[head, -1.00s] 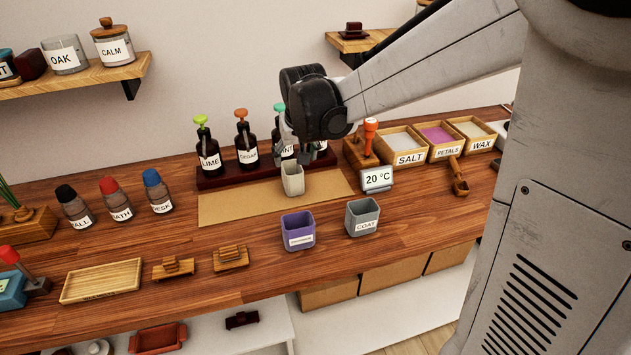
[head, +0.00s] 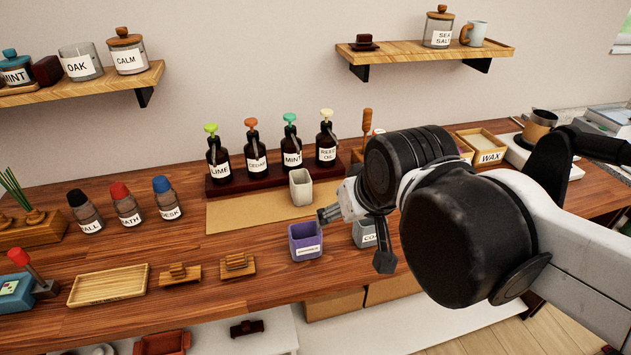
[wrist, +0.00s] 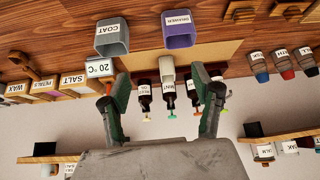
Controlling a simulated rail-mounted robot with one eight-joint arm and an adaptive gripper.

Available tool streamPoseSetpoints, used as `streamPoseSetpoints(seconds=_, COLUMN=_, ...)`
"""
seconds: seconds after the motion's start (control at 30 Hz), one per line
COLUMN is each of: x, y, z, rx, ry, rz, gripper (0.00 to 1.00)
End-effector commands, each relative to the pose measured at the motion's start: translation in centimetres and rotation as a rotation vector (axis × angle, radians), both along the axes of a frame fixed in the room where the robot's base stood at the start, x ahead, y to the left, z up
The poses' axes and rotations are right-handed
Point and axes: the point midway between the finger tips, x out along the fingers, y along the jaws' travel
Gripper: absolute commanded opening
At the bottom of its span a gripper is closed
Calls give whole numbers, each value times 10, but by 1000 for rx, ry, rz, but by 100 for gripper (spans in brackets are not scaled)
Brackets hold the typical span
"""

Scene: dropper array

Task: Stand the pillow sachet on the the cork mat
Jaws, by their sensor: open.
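A cream sachet-like pot (head: 301,187) stands upright on the tan cork mat (head: 237,213), at its right part. I see no label on it, so I cannot read whether it is the pillow sachet. It also shows in the wrist view (wrist: 168,69), between and beyond the fingers. My gripper (head: 357,238) is open and empty, in front of and to the right of the cream pot, apart from it. A purple pot marked DRAWER (wrist: 179,29) and a grey pot marked COAT (wrist: 112,37) stand on the bare counter. My gripper partly hides the grey one in the head view.
Several dark pump bottles (head: 255,155) stand in a rack behind the mat. Labelled boxes and a 20 °C display (wrist: 99,69) are at the right. Capped bottles (head: 125,205) and a wooden tray (head: 108,285) are at left. The mat's left part is clear.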

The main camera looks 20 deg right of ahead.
Motion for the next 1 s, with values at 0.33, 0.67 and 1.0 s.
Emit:
streamPoseSetpoints(seconds=0.33, x=-30, y=0, z=-10, rx=-2, ry=-28, rz=7, gripper=62)
streamPoseSetpoints(seconds=0.67, x=-29, y=0, z=-10, rx=-2, ry=-28, rz=7, gripper=62)
streamPoseSetpoints(seconds=1.0, x=-29, y=0, z=-10, rx=-2, ry=-28, rz=7, gripper=62)
